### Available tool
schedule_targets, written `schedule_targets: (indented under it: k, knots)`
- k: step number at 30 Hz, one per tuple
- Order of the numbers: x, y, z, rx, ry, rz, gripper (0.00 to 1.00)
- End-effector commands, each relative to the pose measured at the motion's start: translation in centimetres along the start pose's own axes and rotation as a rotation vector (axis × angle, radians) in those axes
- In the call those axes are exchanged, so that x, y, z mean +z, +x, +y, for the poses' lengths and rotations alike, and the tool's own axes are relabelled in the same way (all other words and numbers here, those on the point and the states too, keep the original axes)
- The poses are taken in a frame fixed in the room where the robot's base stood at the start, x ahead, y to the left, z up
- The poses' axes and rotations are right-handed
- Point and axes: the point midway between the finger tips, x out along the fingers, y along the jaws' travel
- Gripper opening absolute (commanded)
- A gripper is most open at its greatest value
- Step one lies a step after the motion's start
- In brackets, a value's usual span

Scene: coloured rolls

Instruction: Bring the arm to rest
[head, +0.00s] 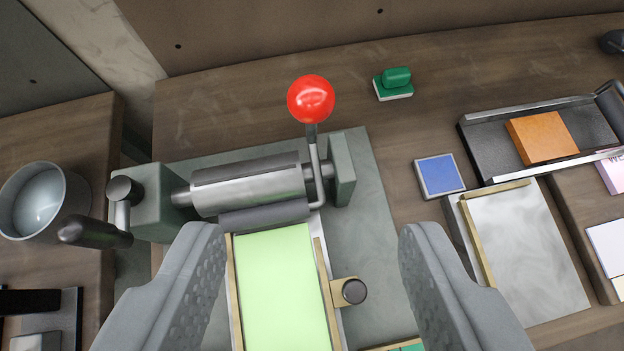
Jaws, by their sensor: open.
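My gripper (312,262) is open and empty. Its two grey fingers come in from the bottom edge, one on each side of a light green sheet. The sheet (280,285) lies in a brass-edged feed tray that leads up to a roller machine (255,183). The fingers appear above the machine's grey-green base plate (365,240); whether they touch anything cannot be told. A red ball knob (311,99) on a bent metal lever stands beyond the gripper, apart from it. The rest of the arm is out of view.
A dark-handled crank (95,233) sticks out left of the machine, beside a grey cup (42,202). A green stamp (394,84), blue pad (439,175), black tray (485,150) with an orange block (542,137), and metal plate (525,250) lie right. Bare wood shows at the back.

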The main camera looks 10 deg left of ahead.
Motion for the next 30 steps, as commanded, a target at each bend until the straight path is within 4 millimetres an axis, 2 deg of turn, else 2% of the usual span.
schedule_targets:
  k: [5,8,21,30]
  knots:
    - [1.2,-1.3,2.3,-0.015,0.005,0.051,0.51]
    - [2.4,-2.5,4.4,-0.028,0.009,0.110,0.51]
    - [9.8,-8.2,12.4,-0.005,0.011,0.424,0.51]
    - [14.6,-11.2,15.8,0.073,0.005,0.609,0.51]
